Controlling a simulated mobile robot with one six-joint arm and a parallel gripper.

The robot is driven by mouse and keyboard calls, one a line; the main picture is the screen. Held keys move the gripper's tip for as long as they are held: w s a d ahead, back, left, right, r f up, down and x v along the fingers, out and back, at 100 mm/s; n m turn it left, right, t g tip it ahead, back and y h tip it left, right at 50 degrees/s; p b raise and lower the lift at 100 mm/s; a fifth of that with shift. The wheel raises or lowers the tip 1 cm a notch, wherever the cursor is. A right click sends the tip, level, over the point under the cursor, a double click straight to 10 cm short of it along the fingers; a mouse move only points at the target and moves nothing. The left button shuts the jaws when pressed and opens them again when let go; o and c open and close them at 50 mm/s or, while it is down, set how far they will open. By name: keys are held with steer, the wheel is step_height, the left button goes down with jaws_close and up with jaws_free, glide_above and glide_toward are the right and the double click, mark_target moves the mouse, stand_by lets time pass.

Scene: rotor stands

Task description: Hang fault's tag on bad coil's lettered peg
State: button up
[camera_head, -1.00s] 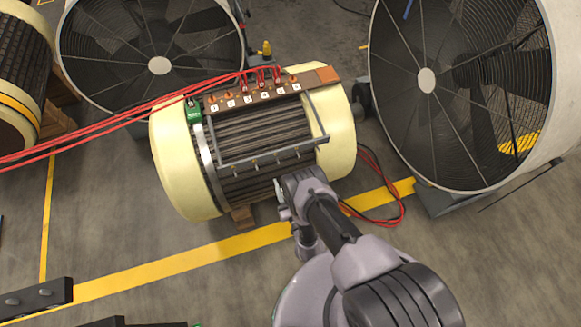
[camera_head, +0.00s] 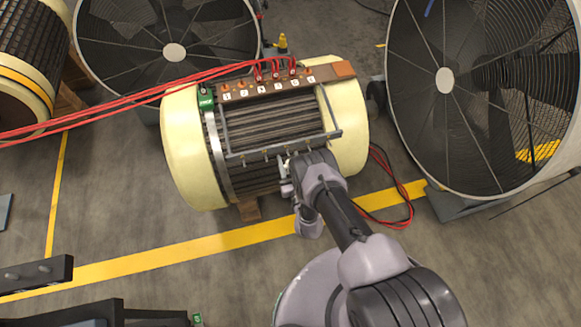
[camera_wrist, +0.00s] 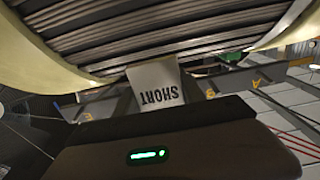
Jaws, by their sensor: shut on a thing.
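My gripper (camera_head: 289,174) is shut on a white tag, at the near side of the cream-ended rotor (camera_head: 184,148). In the wrist view the tag (camera_wrist: 157,84) reads SHORT, upside down, above the gripper's dark body (camera_wrist: 165,150) with its green light. A grey rail (camera_head: 232,154) with short pegs runs along the rotor's near side. In the wrist view, the lettered pegs A (camera_wrist: 257,79) and B (camera_wrist: 210,93) stand right of the tag, and another peg (camera_wrist: 86,116) stands left. The tag hides the middle of the rail. I cannot tell whether it touches a peg.
A brown terminal strip (camera_head: 317,75) with numbered posts and red cables lies on the rotor's top. A green box (camera_head: 206,99) sits at its left end. Large fans (camera_head: 174,52) (camera_head: 445,80) stand behind and right. Red leads (camera_head: 408,205) lie on the floor at right.

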steer(key=b+x, duration=0.2)
steer(key=x, duration=0.1)
steer(key=b+x, duration=0.1)
steer(key=shift+w+a+f+b, duration=0.1)
steer(key=shift+w+f+b, duration=0.2)
steer(key=shift+f+b, duration=0.1)
steer(key=shift+f, duration=0.15)
stand_by(0.7)
steer(key=o, duration=1.1)
steer(key=shift+c, duration=0.2)
steer(key=shift+s, duration=0.1)
